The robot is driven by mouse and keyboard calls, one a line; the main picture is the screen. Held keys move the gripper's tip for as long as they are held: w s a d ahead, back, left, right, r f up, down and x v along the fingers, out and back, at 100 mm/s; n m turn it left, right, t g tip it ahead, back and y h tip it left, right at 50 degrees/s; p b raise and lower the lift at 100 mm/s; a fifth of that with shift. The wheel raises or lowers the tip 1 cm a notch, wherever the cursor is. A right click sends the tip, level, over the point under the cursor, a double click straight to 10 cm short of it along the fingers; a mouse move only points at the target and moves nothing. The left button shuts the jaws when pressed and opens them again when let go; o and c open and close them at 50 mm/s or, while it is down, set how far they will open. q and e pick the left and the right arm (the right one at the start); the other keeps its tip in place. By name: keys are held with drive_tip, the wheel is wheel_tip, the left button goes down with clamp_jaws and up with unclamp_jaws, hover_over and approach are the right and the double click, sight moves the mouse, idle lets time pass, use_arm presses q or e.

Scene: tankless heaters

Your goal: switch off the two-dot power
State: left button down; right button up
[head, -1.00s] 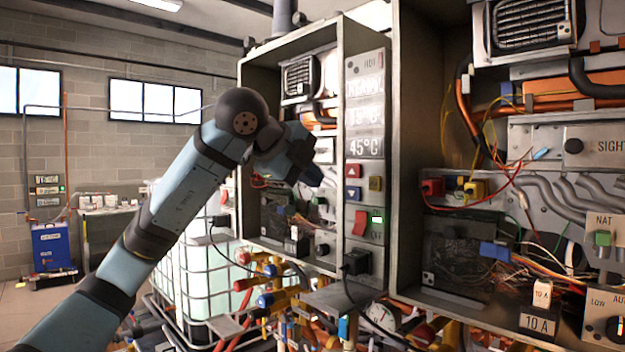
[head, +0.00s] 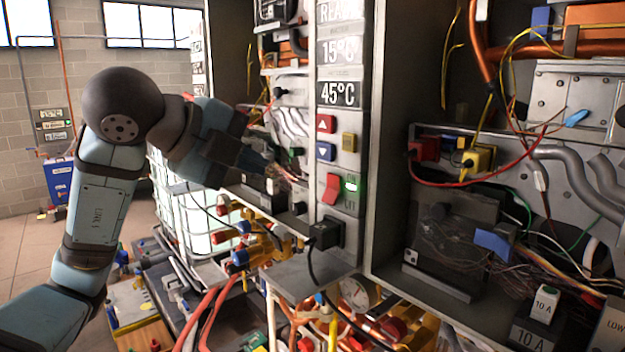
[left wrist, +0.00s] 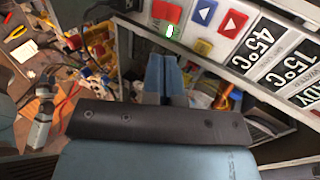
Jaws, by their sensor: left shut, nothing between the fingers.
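A control panel (head: 341,120) on the cabinet's front post carries a tilted red rocker switch (head: 332,188) with a lit green lamp (head: 350,186) beside it. The red switch (left wrist: 166,13) and lamp (left wrist: 170,32) also show at the top of the left wrist view. I cannot make out a two-dot mark. My left gripper (head: 286,178) is to the left of the switch, in front of the open cabinet, apart from the panel. In the left wrist view its blue fingers (left wrist: 165,60) are shut and empty. My right gripper is not in view.
Red, blue and yellow buttons (head: 349,142) and 15°C and 45°C displays (head: 340,94) sit above the switch. A black plug (head: 325,233) with a cable juts out below it. Pipes and valves (head: 250,245) crowd below. A second open cabinet (head: 385,130) with wires stands right.

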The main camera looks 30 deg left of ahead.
use_arm(q)
drive_tip(key=shift+s, duration=0.3)
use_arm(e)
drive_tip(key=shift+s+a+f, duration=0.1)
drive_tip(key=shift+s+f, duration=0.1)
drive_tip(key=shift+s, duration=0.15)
use_arm(q)
drive_tip(key=p, duration=0.2)
approach(327, 196)
drive_tip(key=x, duration=0.7)
drive_tip(key=shift+w+d+f, duration=0.1)
drive_tip(key=shift+w+d, duration=0.1)
drive_tip(key=shift+w, duration=0.05)
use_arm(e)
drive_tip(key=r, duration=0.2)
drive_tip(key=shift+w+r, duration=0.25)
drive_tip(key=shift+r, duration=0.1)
